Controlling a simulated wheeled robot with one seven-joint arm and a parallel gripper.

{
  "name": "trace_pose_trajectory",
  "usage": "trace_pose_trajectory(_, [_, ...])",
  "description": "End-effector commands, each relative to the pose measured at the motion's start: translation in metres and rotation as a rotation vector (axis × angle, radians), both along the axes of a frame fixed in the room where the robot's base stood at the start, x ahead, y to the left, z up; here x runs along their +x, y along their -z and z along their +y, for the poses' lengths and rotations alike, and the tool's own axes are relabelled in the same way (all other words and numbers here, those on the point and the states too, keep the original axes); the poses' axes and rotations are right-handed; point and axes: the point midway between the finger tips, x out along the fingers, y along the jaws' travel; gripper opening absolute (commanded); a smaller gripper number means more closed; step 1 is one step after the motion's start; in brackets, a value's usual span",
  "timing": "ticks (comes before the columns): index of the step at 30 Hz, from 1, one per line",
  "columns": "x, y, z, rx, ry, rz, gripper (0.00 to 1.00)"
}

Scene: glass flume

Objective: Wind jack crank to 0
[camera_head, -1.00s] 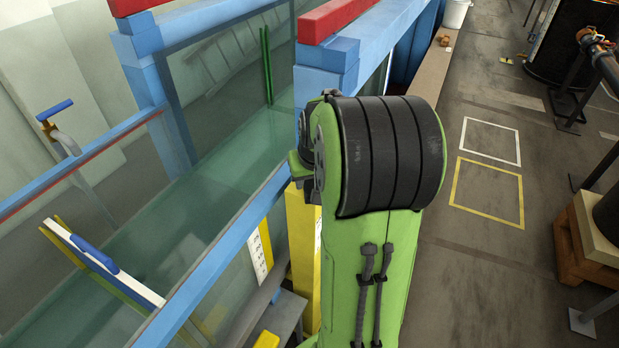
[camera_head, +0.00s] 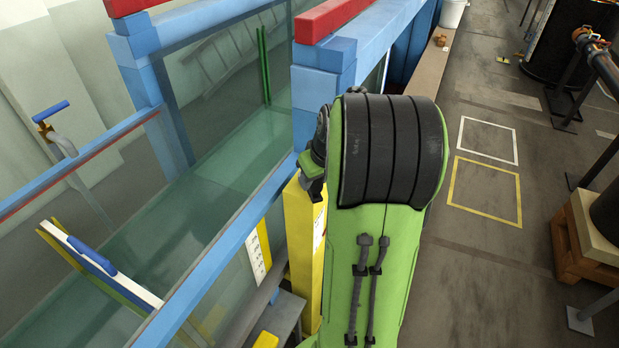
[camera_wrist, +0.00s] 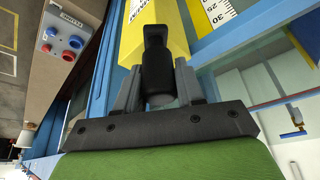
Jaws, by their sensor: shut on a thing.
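The black jack crank (camera_wrist: 158,75) shows in the wrist view, its grip standing between the two grey fingers of my gripper (camera_wrist: 158,92). The fingers are shut on this grip. Behind it is the yellow jack housing (camera_wrist: 178,35), beside a white scale strip (camera_wrist: 215,14) with black numbers. I cannot make out a pointer reading. In the head view the yellow jack post (camera_head: 304,245) stands against the flume's side, left of my green arm.
The glass flume with its blue rail (camera_head: 215,265) runs along the left. A blue upright (camera_head: 318,100) with a red beam stands close beyond my wrist. A socket box (camera_wrist: 65,38) shows in the wrist view. The floor on the right has open room.

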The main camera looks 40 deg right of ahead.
Motion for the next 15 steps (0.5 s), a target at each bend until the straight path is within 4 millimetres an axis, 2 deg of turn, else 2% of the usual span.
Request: trace_pose_trajectory(15, [-0.008, -0.002, -0.034, -0.001, -0.474, -0.001, 0.00])
